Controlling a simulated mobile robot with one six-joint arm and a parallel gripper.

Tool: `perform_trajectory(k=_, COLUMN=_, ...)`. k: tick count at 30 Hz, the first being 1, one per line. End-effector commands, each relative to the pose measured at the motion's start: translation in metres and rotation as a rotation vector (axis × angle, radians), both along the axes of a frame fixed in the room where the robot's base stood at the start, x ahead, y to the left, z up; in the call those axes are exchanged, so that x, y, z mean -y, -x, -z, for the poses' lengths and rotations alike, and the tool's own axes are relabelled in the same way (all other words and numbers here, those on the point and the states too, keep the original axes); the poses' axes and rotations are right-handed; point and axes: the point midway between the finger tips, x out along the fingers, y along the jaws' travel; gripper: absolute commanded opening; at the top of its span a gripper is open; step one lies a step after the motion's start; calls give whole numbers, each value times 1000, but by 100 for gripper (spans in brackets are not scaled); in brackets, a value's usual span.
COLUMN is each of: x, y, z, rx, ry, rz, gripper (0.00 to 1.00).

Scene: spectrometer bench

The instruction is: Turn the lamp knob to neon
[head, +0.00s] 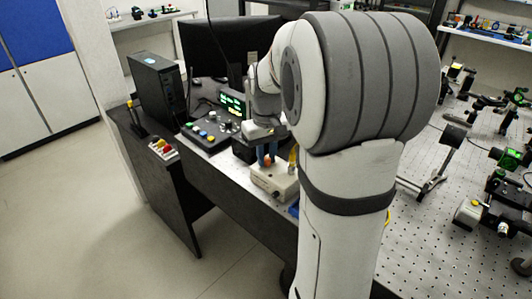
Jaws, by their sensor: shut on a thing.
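My gripper (266,159) points down at the top of a small cream lamp box (277,184) on the bench, left of my arm. Its fingers are shut on the lamp knob, which is mostly hidden between them. The knob's pointer and the lamp labels are too small and too covered to read from here.
A control panel with coloured buttons (208,134) and a green-lit display (232,102) stand left of and behind the box. A black computer tower (158,84) and a monitor (218,48) are farther back. Optical mounts stand on the perforated table (425,235) at right.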

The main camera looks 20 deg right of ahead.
Motion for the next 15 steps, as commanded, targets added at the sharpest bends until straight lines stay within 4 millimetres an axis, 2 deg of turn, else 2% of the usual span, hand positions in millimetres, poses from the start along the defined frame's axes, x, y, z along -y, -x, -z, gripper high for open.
perform_trajectory(k=6, x=0, y=0, z=0, rx=-1, ry=0, rz=124, gripper=0)
perform_trajectory(k=15, x=0, y=0, z=0, rx=-1, ry=0, rz=204, gripper=0)
